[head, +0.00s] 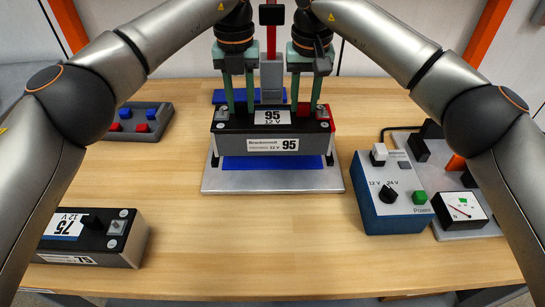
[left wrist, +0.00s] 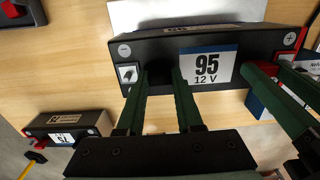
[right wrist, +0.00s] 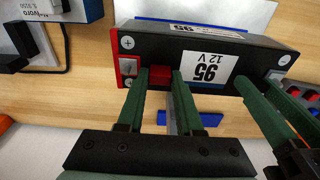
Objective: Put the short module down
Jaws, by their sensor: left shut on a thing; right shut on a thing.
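The held module (head: 231,143) is a black block marked 95, 12 V, with a grey terminal at one end and a red one at the other. It is roughly level over a grey plate with a blue pad (head: 270,186); I cannot tell how large any gap is. My left gripper (head: 240,108) is shut on its black grip, which shows between the fingers in the left wrist view (left wrist: 160,88). My right gripper (head: 305,106) is shut on its red grip, seen in the right wrist view (right wrist: 159,82).
Another module marked 75 (head: 130,240) lies at the front left, partly behind my left arm. A tray with red and blue caps (head: 160,125) is at the back left. A blue control box (head: 395,208) and a meter (head: 462,210) stand right of the plate. The front middle table is clear.

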